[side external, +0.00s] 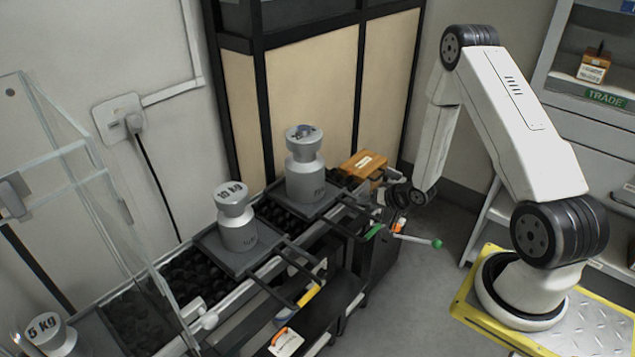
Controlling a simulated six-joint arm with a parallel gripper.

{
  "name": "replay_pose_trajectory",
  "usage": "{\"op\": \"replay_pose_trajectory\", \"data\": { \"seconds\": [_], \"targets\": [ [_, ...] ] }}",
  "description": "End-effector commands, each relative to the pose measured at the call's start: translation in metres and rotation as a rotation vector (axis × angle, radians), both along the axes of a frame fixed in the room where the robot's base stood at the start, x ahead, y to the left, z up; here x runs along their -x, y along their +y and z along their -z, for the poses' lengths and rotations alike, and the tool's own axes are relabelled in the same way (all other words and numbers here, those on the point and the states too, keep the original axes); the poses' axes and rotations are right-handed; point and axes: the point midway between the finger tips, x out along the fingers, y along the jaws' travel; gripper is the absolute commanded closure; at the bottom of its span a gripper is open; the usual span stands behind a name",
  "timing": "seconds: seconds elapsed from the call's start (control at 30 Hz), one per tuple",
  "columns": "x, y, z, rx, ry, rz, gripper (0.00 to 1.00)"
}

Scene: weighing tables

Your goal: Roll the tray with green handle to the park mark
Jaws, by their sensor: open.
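The tray with the green handle (268,212) is a dark flat plate on a bed of black rollers. A grey cylindrical weight (306,170) stands upright on it. Two dark bars run from the tray toward the lower right, and the green handle grip (374,231) is at their end. My gripper (384,197) is low at the far end of the roller table, above and slightly right of the green grip, and apart from it. It is open; its fingers are small and dark here, and I see nothing held. I cannot make out a park mark.
A second tray (212,240) with a 10 kg weight (236,220) and yellow handle (309,295) sits nearer on the rollers. A 5 kg weight (48,336) is at lower left, near glass panels. A wooden box (363,164) and a green-knobbed lever (436,243) are near my gripper.

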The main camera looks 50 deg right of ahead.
Motion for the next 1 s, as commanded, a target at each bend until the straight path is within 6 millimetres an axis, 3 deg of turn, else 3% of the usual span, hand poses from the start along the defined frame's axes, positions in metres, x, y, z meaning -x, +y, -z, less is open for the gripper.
{"op": "replay_pose_trajectory", "data": {
  "seconds": [0.27, 0.6, 0.8, 1.0],
  "targets": [
    [0.025, -0.016, 0.044, -0.213, -0.159, 0.117, 0.47],
    [0.065, -0.017, 0.081, -0.499, -0.364, 0.241, 0.47],
    [0.084, -0.012, 0.092, -0.630, -0.462, 0.290, 0.47],
    [0.091, -0.010, 0.095, -0.677, -0.499, 0.305, 0.47]
  ]
}}
